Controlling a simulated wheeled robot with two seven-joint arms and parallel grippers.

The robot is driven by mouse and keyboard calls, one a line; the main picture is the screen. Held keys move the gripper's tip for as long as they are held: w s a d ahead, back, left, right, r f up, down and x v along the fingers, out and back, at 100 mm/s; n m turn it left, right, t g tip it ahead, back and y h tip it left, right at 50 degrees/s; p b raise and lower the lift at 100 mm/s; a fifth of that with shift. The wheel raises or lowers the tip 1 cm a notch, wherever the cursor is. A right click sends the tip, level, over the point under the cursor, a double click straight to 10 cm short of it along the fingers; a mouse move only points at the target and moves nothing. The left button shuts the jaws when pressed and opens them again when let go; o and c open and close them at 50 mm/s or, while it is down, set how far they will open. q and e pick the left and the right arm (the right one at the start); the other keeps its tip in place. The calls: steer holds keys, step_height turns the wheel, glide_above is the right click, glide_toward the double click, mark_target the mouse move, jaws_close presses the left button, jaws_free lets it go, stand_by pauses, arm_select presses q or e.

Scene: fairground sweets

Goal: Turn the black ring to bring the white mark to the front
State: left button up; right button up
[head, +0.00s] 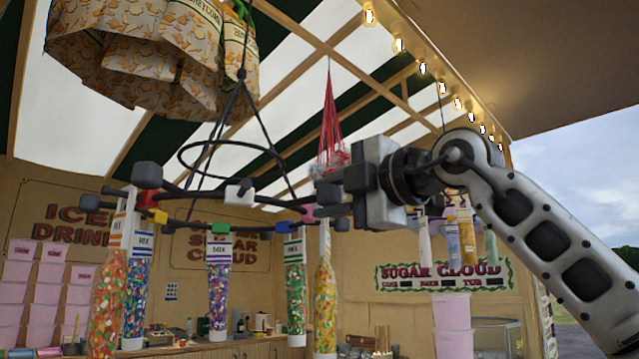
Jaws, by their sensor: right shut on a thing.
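The black ring (270,190) hangs from above on dark cords, with hooks and coloured blocks around its rim. The white mark (238,192) is a small block on the upper edge of the rim in the picture, near its middle and facing me. It is left of my right gripper (330,200). My right gripper has come in from the right and is shut on the right end of the ring. The gripped spot is partly hidden by its fingers. My left gripper is not in view.
Clear tubes of coloured sweets (217,285) hang below the ring. A patterned bundle (150,60) hangs at upper left and a red net (330,120) hangs behind the gripper. Pink tubs (18,272) are stacked at left. A wooden counter stands below.

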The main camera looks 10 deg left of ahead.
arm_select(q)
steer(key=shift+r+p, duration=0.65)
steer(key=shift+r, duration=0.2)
arm_select(e)
steer(key=w+d, duration=0.3)
steer(key=w, duration=0.5)
steer(key=shift+w, duration=0.35)
steer(key=o, duration=0.7)
arm_select(q)
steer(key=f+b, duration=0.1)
steer(key=b, duration=0.1)
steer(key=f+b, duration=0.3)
steer(key=b, duration=0.2)
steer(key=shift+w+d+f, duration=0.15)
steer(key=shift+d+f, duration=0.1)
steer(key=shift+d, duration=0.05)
arm_select(e)
steer(key=v, duration=1)
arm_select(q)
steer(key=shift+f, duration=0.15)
arm_select(e)
steer(key=shift+f, duration=0.1)
